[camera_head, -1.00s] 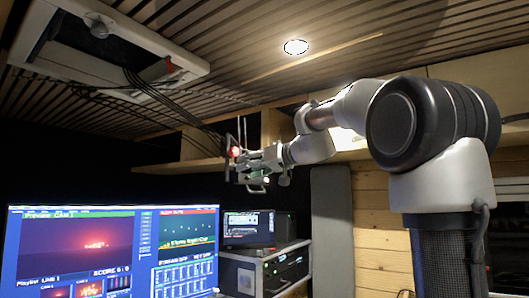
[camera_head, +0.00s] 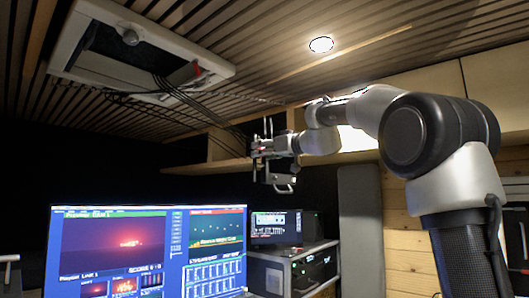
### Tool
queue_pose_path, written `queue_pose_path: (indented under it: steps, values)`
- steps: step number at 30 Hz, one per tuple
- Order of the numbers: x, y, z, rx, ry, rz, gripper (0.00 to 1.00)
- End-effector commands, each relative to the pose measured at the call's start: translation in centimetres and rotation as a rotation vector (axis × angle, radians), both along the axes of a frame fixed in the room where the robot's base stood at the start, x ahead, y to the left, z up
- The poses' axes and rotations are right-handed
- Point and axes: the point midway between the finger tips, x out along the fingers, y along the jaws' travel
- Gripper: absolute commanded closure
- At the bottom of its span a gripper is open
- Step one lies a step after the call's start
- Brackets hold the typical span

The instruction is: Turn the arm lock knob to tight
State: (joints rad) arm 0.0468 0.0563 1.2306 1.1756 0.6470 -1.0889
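I cannot make out an arm lock knob for certain. A rounded grey knob-like part (camera_head: 131,38) sits at the ceiling hatch in the upper left; I cannot tell whether it is the lock knob. My gripper (camera_head: 262,160) is in mid-air near the middle of the view, pointing left, at the end of my raised arm. It is well to the right of and below the hatch, above the monitor's right end. Nothing is visibly held in it, but its fingers are too small and dark to read.
A large lit monitor (camera_head: 120,250) fills the lower left. A rack unit (camera_head: 290,270) with a small display box (camera_head: 275,228) on top stands to its right. Dark cables (camera_head: 200,115) hang from the ceiling hatch (camera_head: 215,70). A wooden shelf (camera_head: 215,167) runs behind my gripper.

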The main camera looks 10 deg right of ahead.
Motion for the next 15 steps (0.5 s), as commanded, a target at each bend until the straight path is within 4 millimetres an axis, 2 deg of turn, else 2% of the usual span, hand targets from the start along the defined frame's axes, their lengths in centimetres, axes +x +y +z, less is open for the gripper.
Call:
queue_pose_path:
  steps: [8, 15]
  values:
    - [0.16, 0.07, -0.02, -0.001, 0.001, 0.000, 0.49]
    - [0.14, 0.06, -0.02, -0.001, 0.001, 0.000, 0.93]
